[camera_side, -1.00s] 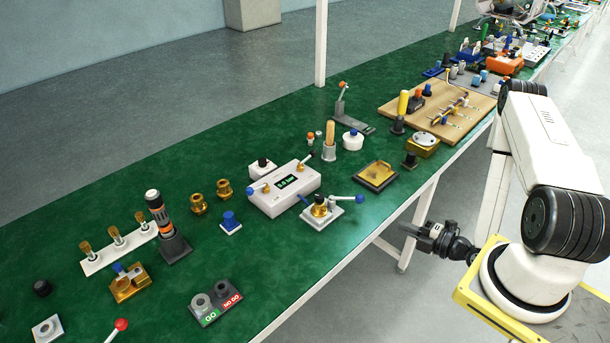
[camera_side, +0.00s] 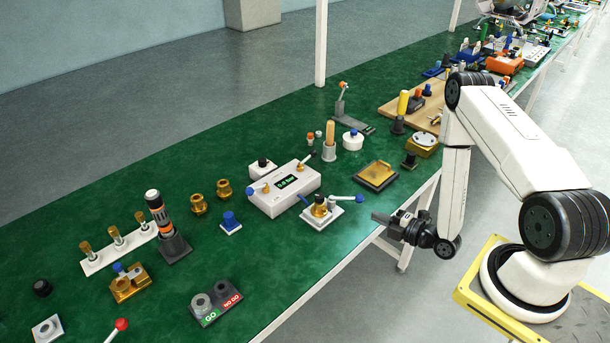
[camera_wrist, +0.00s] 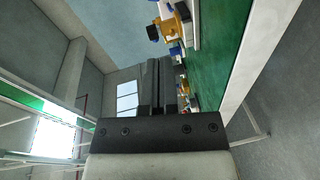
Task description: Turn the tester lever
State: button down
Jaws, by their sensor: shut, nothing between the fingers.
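The tester is a white box (camera_side: 284,190) with a small green-lit display, standing mid-table in the side view; its digits are too small to read surely. My gripper (camera_side: 376,217) is shut and empty at the table's front edge, just right of that plate and touching nothing. Its closed fingers (camera_wrist: 158,88) also show in the wrist view.
A brass-topped dark tray (camera_side: 376,174) lies behind my gripper. A blue-topped block (camera_side: 230,221) and a GO/NO GO gauge (camera_side: 216,302) stand further left. A wooden board (camera_side: 405,107) lies to the right. The green table is bare between the plate and the gauge.

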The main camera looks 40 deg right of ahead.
aim_at(361, 201)
jog(key=w, duration=0.2)
jog(key=w+d, duration=0.1)
jog(key=shift+w+f, duration=0.3)
jog(key=shift+w, duration=0.05)
jog(key=shift+w+d+f, duration=0.25)
jog(key=shift+w+d, duration=0.35)
jog(key=shift+w, duration=0.15)
